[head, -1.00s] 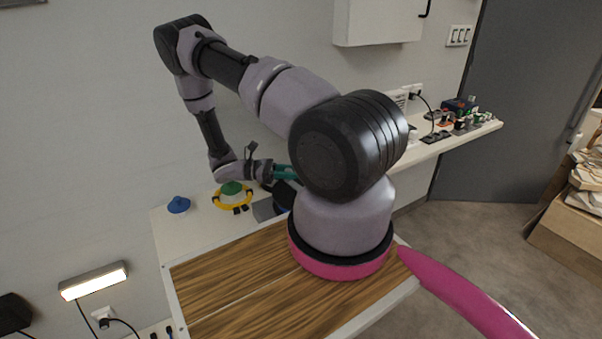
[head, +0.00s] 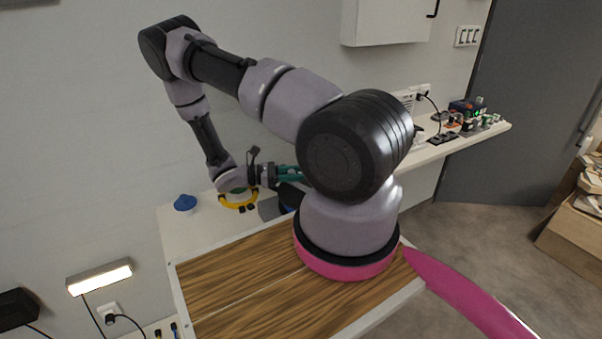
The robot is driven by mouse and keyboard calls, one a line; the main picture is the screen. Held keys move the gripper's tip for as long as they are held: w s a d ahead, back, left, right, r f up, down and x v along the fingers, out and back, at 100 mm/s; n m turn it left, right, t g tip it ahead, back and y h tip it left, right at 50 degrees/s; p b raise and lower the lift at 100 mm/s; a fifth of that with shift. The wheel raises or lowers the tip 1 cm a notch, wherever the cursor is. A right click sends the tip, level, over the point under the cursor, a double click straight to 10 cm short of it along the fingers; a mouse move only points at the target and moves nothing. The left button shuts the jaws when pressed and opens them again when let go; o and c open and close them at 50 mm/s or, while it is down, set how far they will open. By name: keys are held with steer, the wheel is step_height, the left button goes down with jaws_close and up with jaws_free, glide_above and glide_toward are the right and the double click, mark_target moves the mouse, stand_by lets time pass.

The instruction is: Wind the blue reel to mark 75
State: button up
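A blue conical knob-like piece (head: 185,203) sits at the back left of the white table; I cannot tell whether it is the blue reel. A dark blue rounded thing (head: 290,196) shows partly behind my arm, beside a grey block (head: 269,208); it may be the reel. No mark or number is readable. My gripper (head: 288,174), with teal fingers, is just above the dark blue thing. My arm hides the fingertips, so I cannot see whether they are apart or hold something.
A yellow ring with a green centre (head: 238,202) lies below my wrist. The white table (head: 200,228) has free room at its left. A shelf (head: 425,156) at the right carries several small devices. A lit lamp (head: 100,279) is at lower left.

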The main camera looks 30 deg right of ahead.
steer(key=shift+o, duration=0.7)
steer(key=shift+w+a, duration=0.15)
steer(key=v, duration=1)
steer(key=shift+a, duration=0.2)
